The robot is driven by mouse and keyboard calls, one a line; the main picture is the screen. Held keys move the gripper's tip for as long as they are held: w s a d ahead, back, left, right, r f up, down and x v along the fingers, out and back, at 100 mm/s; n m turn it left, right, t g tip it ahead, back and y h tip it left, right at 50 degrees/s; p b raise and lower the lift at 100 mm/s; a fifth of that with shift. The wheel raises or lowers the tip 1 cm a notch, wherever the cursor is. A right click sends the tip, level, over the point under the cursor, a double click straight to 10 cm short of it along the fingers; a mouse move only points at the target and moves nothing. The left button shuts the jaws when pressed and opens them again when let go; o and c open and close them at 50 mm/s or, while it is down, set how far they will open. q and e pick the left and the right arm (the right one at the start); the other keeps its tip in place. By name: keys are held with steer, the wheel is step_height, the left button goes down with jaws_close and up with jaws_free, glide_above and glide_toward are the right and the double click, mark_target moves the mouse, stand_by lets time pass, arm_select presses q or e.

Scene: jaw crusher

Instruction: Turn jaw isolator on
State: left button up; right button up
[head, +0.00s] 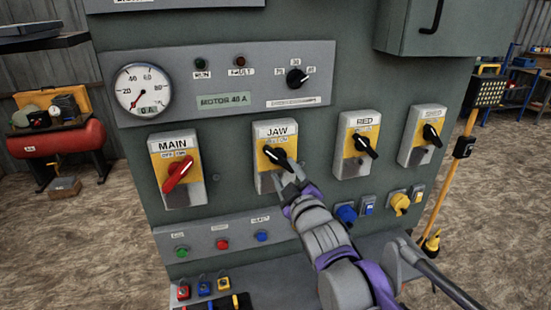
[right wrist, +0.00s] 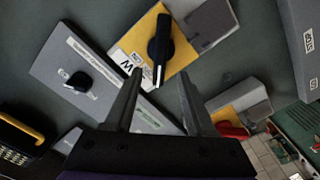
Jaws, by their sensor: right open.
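The jaw isolator is a grey and yellow switch box labelled JAW (head: 262,150), with a black rotary handle (head: 280,160) tilted down to the right in the head view. My right gripper (head: 289,178) is open just below the handle, its fingertips in front of the lower part of the box. In the right wrist view, the black handle (right wrist: 159,48) lies ahead of the open right gripper (right wrist: 157,88), beyond the gap between the two fingers. My left gripper is not in view.
To the left is the MAIN isolator (head: 177,172) with a red handle. To the right are two similar boxes (head: 357,145) (head: 422,136) with black handles. A gauge panel (head: 225,82) is above. Push buttons (head: 222,244) and padlocks (head: 204,286) are below.

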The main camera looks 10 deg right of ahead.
mark_target(279, 160)
steer(key=w, duration=0.7)
jaws_close()
